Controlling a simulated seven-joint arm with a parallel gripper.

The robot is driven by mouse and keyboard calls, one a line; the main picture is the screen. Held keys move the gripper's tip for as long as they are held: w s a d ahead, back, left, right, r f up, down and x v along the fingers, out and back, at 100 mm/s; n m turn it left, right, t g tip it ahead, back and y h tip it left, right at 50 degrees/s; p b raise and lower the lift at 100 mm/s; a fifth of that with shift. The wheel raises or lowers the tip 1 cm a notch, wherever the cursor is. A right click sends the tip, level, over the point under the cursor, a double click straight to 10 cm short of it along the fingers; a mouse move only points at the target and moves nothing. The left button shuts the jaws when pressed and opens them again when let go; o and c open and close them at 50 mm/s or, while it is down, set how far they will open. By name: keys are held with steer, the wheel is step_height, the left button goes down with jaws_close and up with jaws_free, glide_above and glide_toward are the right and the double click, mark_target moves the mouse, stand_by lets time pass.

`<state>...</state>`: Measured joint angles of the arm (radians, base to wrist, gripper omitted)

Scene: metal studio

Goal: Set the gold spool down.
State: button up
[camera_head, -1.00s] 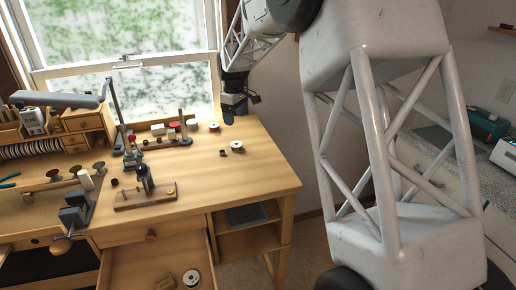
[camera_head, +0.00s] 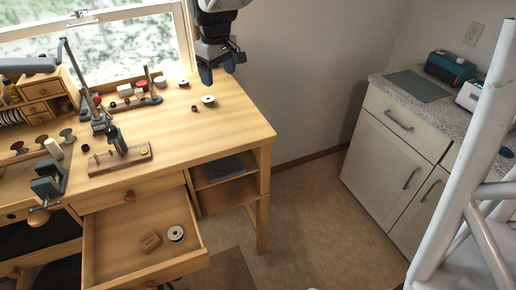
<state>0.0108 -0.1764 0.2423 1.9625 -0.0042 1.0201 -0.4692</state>
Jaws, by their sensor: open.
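My gripper (camera_head: 217,71) is at the top centre of the view, pointing down, with its two dark blue fingertips apart and nothing visible between them. A small pale-rimmed spool with a dark centre (camera_head: 208,100) stands on the wooden bench (camera_head: 225,130), just below the gripper in the picture. The gripper appears clear of it. A similar spool (camera_head: 176,233) stands in the open drawer (camera_head: 120,240). Neither spool shows a clear gold colour at this size, so I cannot tell which is the gold one.
A small dark piece (camera_head: 194,108) lies beside the bench spool. A wooden block (camera_head: 150,242) sits in the drawer. A wooden fixture with a dark post (camera_head: 120,158) and a vise (camera_head: 47,180) stand on the left. The bench's right front area is clear. A counter (camera_head: 440,105) stands at right.

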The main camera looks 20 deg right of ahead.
steer(key=s+f+m, duration=0.2)
steer(key=s, duration=1.3)
steer(key=s+f+m+t, duration=0.1)
steer(key=s+f+m, duration=0.1)
steer(key=s, duration=1.4)
steer(key=shift+s+a+f+m+t, duration=0.15)
steer(key=shift+s+m+t, duration=0.15)
steer(key=shift+m, duration=0.4)
steer(key=shift+w, duration=0.1)
